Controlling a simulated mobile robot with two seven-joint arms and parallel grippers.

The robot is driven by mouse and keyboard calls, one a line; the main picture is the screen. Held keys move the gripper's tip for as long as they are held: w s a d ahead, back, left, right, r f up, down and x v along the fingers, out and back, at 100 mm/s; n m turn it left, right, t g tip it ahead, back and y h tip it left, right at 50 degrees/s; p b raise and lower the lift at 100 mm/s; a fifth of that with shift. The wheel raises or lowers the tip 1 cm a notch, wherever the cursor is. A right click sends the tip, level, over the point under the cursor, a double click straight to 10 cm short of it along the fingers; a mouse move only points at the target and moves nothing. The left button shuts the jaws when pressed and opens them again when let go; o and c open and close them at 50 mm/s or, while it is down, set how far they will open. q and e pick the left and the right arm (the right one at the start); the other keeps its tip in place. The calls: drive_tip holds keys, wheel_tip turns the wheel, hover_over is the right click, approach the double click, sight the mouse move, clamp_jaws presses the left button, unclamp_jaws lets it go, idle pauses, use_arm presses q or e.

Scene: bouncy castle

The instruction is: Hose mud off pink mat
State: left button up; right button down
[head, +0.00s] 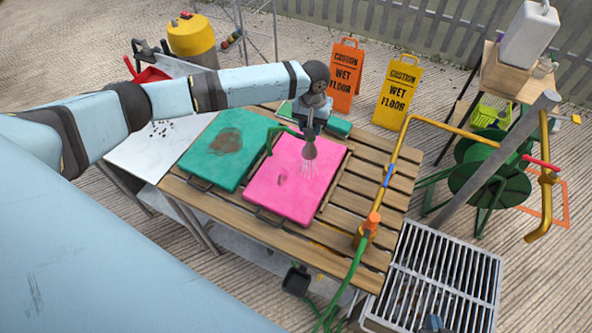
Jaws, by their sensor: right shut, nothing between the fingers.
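The pink mat (275,205) lies on the slatted wooden table. A small dark mud smudge (282,180) is on its left part. My left arm reaches over from the left, and my left gripper (311,128) holds the spray nozzle (309,149) above the mat's far part. The nozzle points down, and thin pale streaks of water come from it onto the mat. A green hose (284,130) bends down from the nozzle. The fingertips are mostly hidden.
A teal mat (212,164) with a brown mud patch lies left of the pink one. A yellow pipe (402,150) with an orange-handled tap (370,222) stands at the table's right. The grate (465,275), a green hose reel (490,175) and two wet-floor signs (399,92) are nearby.

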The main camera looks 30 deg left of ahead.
idle(0.4)
use_arm(q)
drive_tip(key=shift+s+a+r+p, duration=0.15)
drive_tip(key=shift+s+a+p, duration=0.1)
drive_tip(key=shift+p, duration=0.2)
drive_tip(key=s+a+p, duration=0.1)
drive_tip(key=s+a, duration=0.5)
drive_tip(key=s, duration=0.1)
drive_tip(key=shift+s+a+p, duration=0.2)
drive_tip(key=shift+p, duration=0.15)
idle(0.5)
idle(0.9)
wheel_tip(320, 180, up, 7)
idle(0.6)
idle(0.4)
